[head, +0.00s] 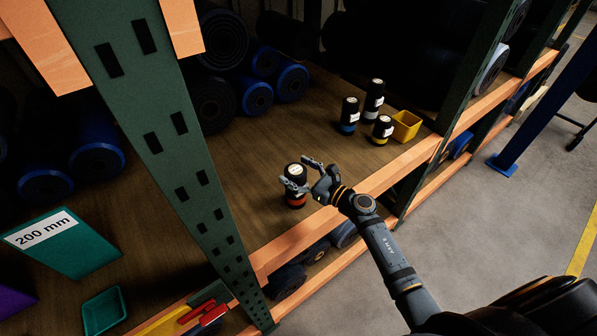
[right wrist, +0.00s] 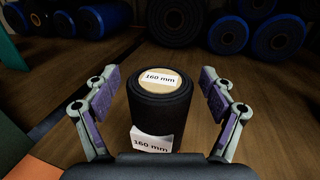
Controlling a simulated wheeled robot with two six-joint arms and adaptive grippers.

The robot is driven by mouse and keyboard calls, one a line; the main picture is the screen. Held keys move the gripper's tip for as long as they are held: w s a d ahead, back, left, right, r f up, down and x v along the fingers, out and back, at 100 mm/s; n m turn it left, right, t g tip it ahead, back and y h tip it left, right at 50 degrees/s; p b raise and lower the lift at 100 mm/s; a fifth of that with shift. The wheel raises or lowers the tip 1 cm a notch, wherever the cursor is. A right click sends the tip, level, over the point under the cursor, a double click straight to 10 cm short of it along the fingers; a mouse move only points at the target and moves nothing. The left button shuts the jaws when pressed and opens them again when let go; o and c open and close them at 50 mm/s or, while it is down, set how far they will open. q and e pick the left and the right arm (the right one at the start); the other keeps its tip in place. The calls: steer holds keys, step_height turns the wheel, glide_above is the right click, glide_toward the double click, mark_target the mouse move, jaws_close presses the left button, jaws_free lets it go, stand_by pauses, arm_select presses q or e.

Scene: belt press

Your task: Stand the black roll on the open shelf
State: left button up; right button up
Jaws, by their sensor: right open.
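The black roll (head: 296,184) stands upright on the wooden board of the open shelf (head: 240,160), near its front edge. It has an orange-red band near its base in the head view. In the right wrist view the black roll (right wrist: 165,108) carries labels reading 160 mm on its top and side. My right gripper (head: 306,174) is at the roll. In the right wrist view its two fingers (right wrist: 160,104) stand wide on either side of the roll, with gaps between. My left gripper is not in view.
Several small black rolls with blue or yellow bands, such as one (head: 349,115), stand farther back beside a yellow bin (head: 405,126). Large rolls (head: 223,40) lie at the back left. A green upright (head: 160,110) stands left of my arm. An orange beam (head: 330,215) edges the shelf.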

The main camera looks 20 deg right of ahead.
steer(key=shift+s+d+f, duration=0.1)
steer(key=shift+s+d, duration=0.05)
steer(key=shift+s, duration=0.05)
steer(key=b+v, duration=0.4)
steer(key=v, duration=0.7)
steer(key=shift+s, duration=0.25)
steer(key=shift+d, duration=0.15)
